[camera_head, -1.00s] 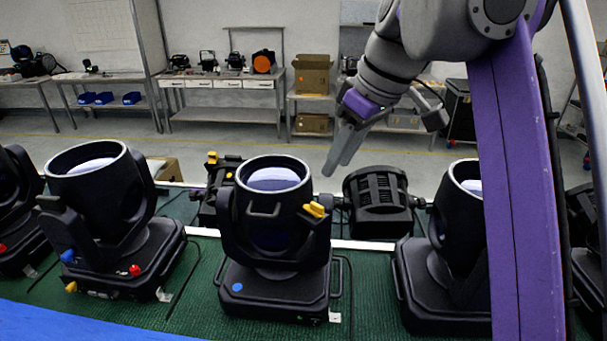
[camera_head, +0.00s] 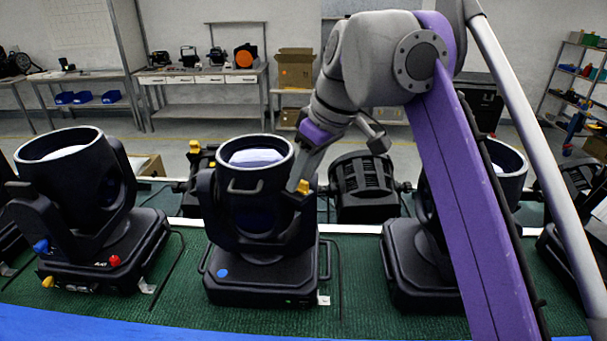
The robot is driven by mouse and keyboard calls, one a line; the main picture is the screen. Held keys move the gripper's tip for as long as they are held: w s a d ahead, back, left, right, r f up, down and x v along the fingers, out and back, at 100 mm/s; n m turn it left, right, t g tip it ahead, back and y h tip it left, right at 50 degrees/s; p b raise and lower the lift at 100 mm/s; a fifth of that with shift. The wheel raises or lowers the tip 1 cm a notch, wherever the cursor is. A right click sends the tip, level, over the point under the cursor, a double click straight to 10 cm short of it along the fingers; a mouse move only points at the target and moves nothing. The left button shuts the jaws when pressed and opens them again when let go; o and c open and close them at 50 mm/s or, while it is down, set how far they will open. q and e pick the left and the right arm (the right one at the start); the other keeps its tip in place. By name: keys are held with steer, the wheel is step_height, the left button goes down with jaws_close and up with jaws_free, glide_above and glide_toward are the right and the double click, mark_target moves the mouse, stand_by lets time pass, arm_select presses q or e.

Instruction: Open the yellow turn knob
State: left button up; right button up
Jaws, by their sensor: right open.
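The yellow turn knob (camera_head: 303,188) sits on the right side of the middle black par can (camera_head: 246,200), on its yoke arm. My right gripper (camera_head: 297,180) reaches in from the upper right and its fingertips are at the knob, partly covering it. Its jaws are open. I cannot tell whether the fingers touch the knob. Another yellow knob (camera_head: 194,147) shows on the unit behind, to the left of the can. My left gripper is not in view.
Similar black par cans stand to the left (camera_head: 75,190) and right (camera_head: 425,265) on the green mat (camera_head: 180,300). A dark lamp unit (camera_head: 362,188) lies just behind the knob. Workbenches (camera_head: 205,78) and a shelf (camera_head: 575,85) stand farther back.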

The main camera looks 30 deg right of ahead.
jaws_close()
